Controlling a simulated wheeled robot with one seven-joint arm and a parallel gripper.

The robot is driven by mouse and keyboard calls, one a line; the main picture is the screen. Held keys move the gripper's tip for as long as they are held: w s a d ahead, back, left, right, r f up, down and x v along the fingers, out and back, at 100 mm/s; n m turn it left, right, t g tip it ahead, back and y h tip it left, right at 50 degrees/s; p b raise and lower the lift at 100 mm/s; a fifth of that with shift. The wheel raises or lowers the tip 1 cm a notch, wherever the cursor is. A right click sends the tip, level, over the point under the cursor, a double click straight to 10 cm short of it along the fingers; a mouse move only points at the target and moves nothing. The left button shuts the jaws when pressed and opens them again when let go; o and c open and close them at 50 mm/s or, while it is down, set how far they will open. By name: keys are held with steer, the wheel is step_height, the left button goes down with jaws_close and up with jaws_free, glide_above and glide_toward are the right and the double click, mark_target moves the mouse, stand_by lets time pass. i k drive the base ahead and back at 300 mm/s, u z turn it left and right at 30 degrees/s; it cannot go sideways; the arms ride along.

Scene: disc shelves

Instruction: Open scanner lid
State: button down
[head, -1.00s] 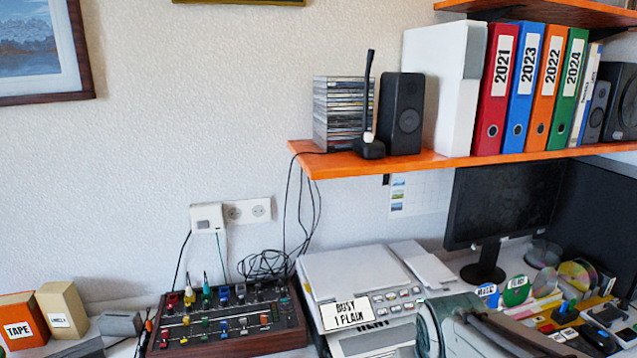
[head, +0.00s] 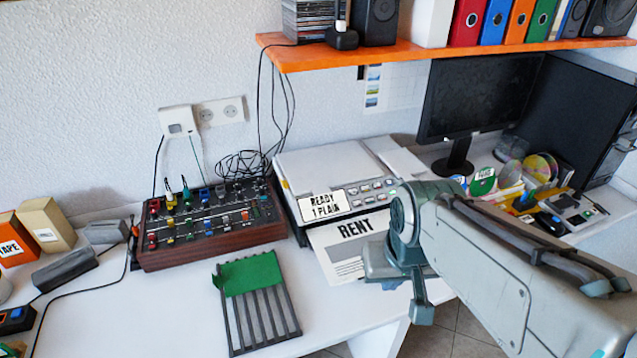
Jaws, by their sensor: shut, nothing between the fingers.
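The scanner (head: 385,187) stands on the desk below the orange shelf, near the middle of the head view. Its pale flat lid (head: 325,168) is down. My gripper (head: 420,312) hangs down at the front right of the scanner, beyond the sheet, apart from the lid. It is shut and empty. My arm covers part of the desk to the scanner's right.
A mixer with coloured knobs (head: 208,222) stands close left of the scanner. A slatted rack with a green sheet (head: 250,275) lies in front. The orange shelf (head: 330,54) overhangs behind. A monitor (head: 478,95) stands back right.

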mark_target(317, 170)
steer(key=k, duration=0.5)
steer(key=u, duration=1.1)
steer(key=i, duration=0.65)
steer(key=z, duration=0.65)
